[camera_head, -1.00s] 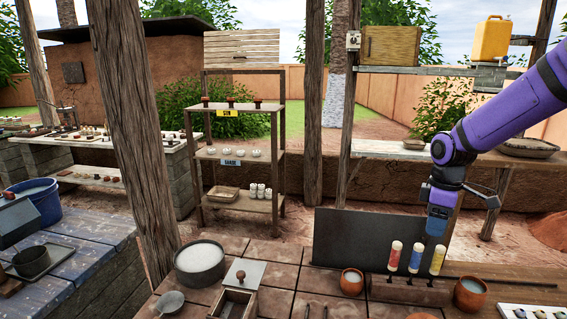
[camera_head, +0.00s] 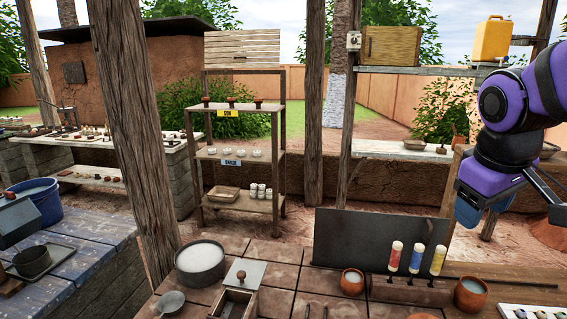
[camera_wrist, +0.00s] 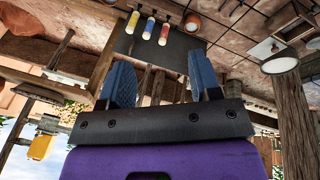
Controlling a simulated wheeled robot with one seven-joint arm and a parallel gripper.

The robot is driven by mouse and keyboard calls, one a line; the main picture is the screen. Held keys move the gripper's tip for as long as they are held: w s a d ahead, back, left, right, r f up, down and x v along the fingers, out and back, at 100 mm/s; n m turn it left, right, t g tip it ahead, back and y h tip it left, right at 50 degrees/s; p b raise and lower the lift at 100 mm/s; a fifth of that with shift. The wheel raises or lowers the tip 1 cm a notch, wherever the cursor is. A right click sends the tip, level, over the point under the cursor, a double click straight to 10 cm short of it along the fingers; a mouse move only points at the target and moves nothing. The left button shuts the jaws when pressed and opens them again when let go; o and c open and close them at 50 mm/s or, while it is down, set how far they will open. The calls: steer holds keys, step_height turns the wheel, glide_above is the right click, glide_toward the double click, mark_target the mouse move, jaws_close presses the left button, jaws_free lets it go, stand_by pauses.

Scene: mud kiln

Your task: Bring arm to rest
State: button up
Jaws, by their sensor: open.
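My purple arm shows at the right of the head view, with my gripper (camera_head: 478,205) at its end, in the air near the right end of the dark upright board (camera_head: 365,243). In the wrist view my gripper (camera_wrist: 162,82) has its two blue fingers spread apart, with nothing between them. It is open and empty. In the head view the fingers are seen partly side-on, above and to the right of the bottles. It touches nothing that I can see.
Red, blue and yellow bottles (camera_head: 416,259) stand in a wooden rack before the board. Clay cups (camera_head: 352,281) flank the rack. A basin (camera_head: 200,262) and wooden box (camera_head: 238,294) stand left on the tiled table. A post (camera_head: 140,130) rises at left. Air above the table's middle is free.

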steer(key=s+r+m+t+y, duration=0.2)
steer(key=s+m, duration=0.1)
steer(key=s, duration=0.6)
steer(key=shift+s+a, duration=0.15)
steer(key=shift+a, duration=0.1)
stand_by(0.4)
